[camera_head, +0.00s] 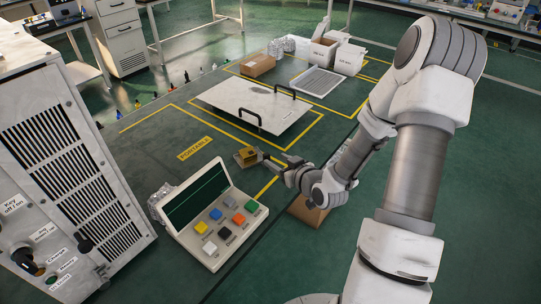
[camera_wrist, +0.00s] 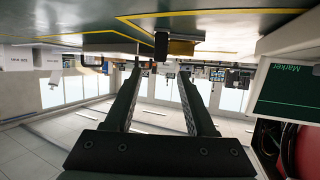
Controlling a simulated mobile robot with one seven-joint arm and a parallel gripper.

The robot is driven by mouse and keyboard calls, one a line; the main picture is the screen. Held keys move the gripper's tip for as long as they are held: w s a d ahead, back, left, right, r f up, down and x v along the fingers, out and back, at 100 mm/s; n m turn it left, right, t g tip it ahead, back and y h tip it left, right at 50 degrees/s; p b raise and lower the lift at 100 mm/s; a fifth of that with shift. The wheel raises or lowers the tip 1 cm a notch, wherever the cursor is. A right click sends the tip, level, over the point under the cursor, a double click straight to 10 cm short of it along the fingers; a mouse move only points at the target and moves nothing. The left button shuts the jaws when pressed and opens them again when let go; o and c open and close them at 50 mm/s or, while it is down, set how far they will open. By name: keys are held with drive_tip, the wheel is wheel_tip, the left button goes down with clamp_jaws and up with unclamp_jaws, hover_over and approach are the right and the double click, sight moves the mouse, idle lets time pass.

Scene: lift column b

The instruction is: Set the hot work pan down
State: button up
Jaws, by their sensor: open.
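A wide, flat grey metal pan (camera_head: 235,98) with two black upright handles lies inside a yellow floor outline in the head view. It looks level; I cannot tell whether its whole underside touches the floor. My gripper (camera_head: 266,159) is low over the floor, in front of the pan's near edge and apart from it. In the wrist view my gripper (camera_wrist: 160,78) has its two dark fingers spread with nothing between them. A small brown and yellow block (camera_head: 247,156) is just past the fingertips in the head view; I cannot tell if they touch.
A console (camera_head: 225,222) with coloured buttons stands left of my gripper. A grey vented cabinet (camera_head: 60,150) fills the left. A cardboard box (camera_head: 307,212) is beneath my arm. Behind the pan are a brown carton (camera_head: 257,65), a grey grate (camera_head: 318,81) and white boxes (camera_head: 348,60).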

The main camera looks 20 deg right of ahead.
drive_tip(key=v, duration=0.5)
drive_tip(key=shift+s+d, duration=0.1)
drive_tip(key=shift+s, duration=0.1)
